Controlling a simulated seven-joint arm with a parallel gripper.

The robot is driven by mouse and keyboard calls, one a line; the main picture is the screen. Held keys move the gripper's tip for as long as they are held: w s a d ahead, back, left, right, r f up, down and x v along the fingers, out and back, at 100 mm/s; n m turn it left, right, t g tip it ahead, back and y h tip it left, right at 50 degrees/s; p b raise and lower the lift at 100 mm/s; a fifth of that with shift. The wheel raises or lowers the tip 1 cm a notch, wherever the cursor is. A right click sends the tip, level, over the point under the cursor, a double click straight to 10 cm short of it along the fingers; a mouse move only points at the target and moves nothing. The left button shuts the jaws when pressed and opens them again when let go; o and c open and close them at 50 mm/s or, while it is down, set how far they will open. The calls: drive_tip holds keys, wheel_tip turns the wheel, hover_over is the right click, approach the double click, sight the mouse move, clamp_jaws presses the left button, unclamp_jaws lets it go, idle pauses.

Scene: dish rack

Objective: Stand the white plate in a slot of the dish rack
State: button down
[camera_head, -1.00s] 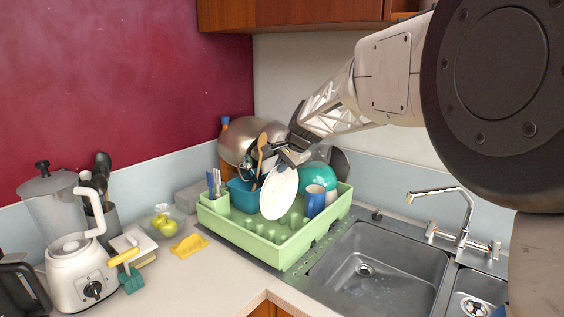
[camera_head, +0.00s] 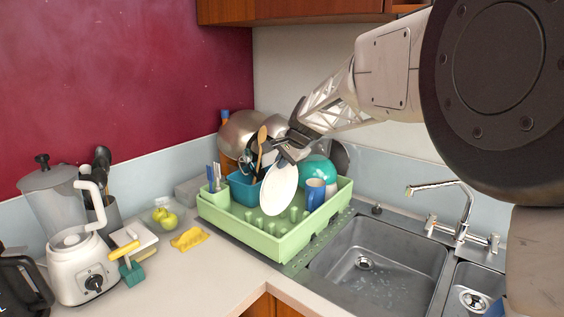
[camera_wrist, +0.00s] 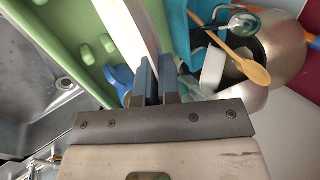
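The white plate (camera_head: 279,189) is held upright over the green dish rack (camera_head: 247,236), its lower edge low among the pegs. I cannot tell whether that edge sits in a slot. My gripper (camera_head: 283,155) is shut on the plate's upper rim. In the wrist view the plate (camera_wrist: 128,32) shows edge-on, running up from my gripper (camera_wrist: 154,82), whose fingers are close together at the rim. The rack's green floor with pegs (camera_wrist: 87,52) lies to the left of the plate there.
A blue mug (camera_head: 315,194) and a teal bowl (camera_head: 318,171) stand in the rack right of the plate. A blue container (camera_head: 241,190) with utensils, including a wooden spoon (camera_wrist: 247,68), is to its left. A metal pot (camera_head: 241,133) is behind. The sink (camera_head: 385,262) lies to the right.

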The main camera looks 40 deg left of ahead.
sight(278, 187)
drive_tip(key=shift+f, duration=0.15)
drive_tip(key=shift+f, duration=2.9)
drive_tip(key=shift+f, duration=0.4)
drive_tip(key=c, duration=1.2)
unclamp_jaws()
drive_tip(key=shift+c, duration=0.2)
drive_tip(key=shift+d, duration=0.1)
drive_tip(key=v, duration=0.7)
drive_tip(key=shift+r, duration=0.3)
drive_tip(key=shift+d, duration=0.15)
